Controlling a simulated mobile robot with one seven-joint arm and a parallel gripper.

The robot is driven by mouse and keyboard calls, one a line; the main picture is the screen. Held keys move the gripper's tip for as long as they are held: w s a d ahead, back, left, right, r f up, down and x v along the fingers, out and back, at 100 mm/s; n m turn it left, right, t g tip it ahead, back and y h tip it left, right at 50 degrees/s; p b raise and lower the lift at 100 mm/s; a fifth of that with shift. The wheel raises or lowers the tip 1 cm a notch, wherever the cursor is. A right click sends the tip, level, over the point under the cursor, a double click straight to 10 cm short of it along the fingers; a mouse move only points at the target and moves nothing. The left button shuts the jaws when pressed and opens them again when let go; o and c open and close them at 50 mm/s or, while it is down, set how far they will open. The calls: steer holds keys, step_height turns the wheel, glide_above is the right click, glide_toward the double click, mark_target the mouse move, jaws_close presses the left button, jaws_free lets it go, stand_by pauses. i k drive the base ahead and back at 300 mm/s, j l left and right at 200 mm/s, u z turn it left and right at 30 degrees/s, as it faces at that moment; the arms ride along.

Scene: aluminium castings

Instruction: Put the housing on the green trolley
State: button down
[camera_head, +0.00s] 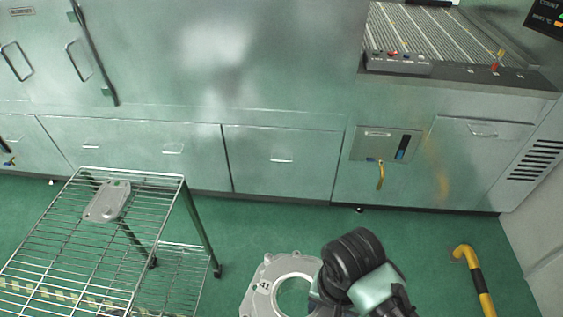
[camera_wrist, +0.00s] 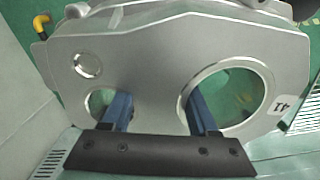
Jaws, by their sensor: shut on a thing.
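The housing (camera_head: 262,283) is a flat grey casting with a large round opening and a label reading 41. It also fills much of the wrist view (camera_wrist: 140,45). My gripper (camera_wrist: 158,112) is shut on it, with the two blue fingers at its openings. In the head view my arm hides the gripper and part of the housing, which is held over the floor at the bottom middle. The wire-shelf trolley (camera_head: 200,228), with greenish posts, stands at the left, apart from the housing.
A smaller grey casting (camera_head: 108,201) lies on the trolley's top shelf near its far edge; the rest of that shelf looks bare. Metal cabinets (camera_head: 285,155) line the back. A yellow and black rail (camera_head: 474,280) stands at the right.

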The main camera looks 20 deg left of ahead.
mark_target(65, 297)
steer(key=k+j, duration=1.05)
steer(key=j, duration=0.2)
steer(key=k+j, duration=0.2)
steer(key=j, duration=0.2)
steer(key=k+j+z, duration=0.1)
steer(key=k+j, duration=0.15)
steer(key=j, duration=0.15)
steer(key=k+j, duration=0.1)
steer(key=j, duration=0.6)
steer(key=k+j, duration=0.15)
steer(key=j, duration=0.2)
steer(key=i+j, duration=0.15)
steer(key=i, duration=0.25)
steer(key=i+j, duration=0.2)
steer(key=i, duration=0.15)
